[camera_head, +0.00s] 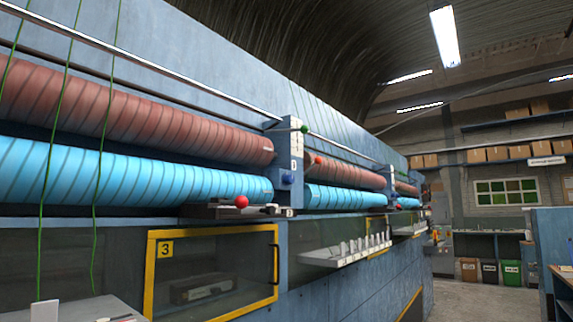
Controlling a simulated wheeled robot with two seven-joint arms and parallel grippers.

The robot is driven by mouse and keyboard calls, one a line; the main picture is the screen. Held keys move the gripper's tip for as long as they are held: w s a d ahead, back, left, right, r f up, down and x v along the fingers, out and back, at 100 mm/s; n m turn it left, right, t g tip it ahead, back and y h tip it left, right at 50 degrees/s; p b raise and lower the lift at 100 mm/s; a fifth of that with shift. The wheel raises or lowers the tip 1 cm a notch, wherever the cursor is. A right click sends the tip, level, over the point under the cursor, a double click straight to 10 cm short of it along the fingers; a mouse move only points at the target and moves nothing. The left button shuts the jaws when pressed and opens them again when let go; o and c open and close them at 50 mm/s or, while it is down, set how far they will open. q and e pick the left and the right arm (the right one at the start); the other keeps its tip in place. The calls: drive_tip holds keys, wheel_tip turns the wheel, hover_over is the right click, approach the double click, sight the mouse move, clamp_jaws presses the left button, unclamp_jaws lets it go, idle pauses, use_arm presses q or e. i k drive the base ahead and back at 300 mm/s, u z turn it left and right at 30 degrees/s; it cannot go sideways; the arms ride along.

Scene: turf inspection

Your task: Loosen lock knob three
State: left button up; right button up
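A red ball knob (241,201) sits at the end of the dark ledge under the blue roller, just above a yellow-framed window (211,270) marked with a 3. A blue knob (288,179) is on the blue-grey upright block (285,147). A green knob (304,129) is near the block's top, and another red knob (318,159) is just right of it. I cannot tell which one is lock knob three; no readable label is on any knob. Neither of my grippers is in view.
A long red roller (140,115) and blue roller (130,171) run along the machine. Green strands (102,150) hang at the left. A shelf with several pale upright pieces (345,252) juts out at the right. Clear floor (475,297) lies right of the machine.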

sight(288, 180)
drive_tip(key=z, duration=1.35)
drive_tip(key=i, duration=4.4)
drive_tip(key=u, duration=3.2)
